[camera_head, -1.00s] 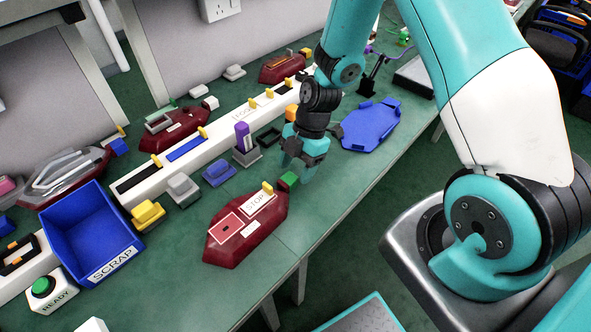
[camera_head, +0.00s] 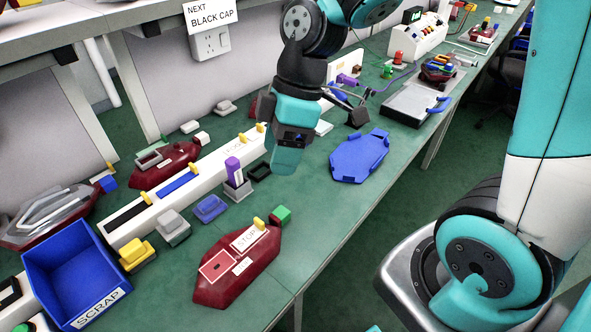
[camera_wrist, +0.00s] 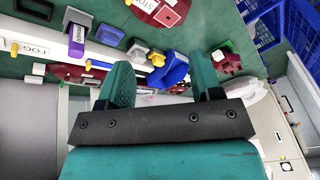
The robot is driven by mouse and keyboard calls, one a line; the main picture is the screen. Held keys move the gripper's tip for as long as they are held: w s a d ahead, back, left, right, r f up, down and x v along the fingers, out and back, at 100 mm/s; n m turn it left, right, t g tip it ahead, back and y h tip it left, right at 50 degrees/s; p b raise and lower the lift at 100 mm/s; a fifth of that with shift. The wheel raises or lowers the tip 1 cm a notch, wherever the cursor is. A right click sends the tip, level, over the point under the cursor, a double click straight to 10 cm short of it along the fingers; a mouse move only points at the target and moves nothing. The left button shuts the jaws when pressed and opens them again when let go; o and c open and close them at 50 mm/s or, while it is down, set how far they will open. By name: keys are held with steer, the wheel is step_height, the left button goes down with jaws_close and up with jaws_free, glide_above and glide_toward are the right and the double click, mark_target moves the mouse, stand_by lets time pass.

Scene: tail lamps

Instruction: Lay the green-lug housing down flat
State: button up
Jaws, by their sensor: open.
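The green-lug housing is a dark red, elongated body (camera_head: 215,292) lying flat on the green bench top, its STOP-labelled face up. Its green lug (camera_head: 282,214) sticks out at the far right end, and a yellow clip stands near it. Part of this housing (camera_wrist: 170,14) shows at the top of the wrist view, cut off by the edge. My gripper (camera_head: 286,165) is above the bench, beyond the lug and apart from the housing. In the wrist view my two teal fingers (camera_wrist: 165,78) are spread with nothing held between them.
A blue SCRAP bin (camera_head: 78,255) stands at the left. A white rail (camera_head: 150,222) runs behind the housing, with a purple part (camera_head: 233,168) in a grey holder and several small blocks before it. A blue plate (camera_head: 358,158) lies to the right. Bench around the housing's right side is clear.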

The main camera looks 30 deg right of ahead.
steer(key=s+a+r+m, duration=0.2)
steer(key=s+m, duration=0.1)
steer(key=s, duration=0.2)
steer(key=s+a+r+m, duration=0.1)
steer(key=s+r+m, duration=0.2)
steer(key=s+m, duration=0.1)
steer(key=shift+s+a+r+t, duration=0.3)
steer(key=shift+s+a+r, duration=0.05)
steer(key=shift+s, duration=0.55)
step_height(320, 180, up, 2)
steer(key=shift+r+p, duration=0.2)
steer(key=shift+p, duration=1.05)
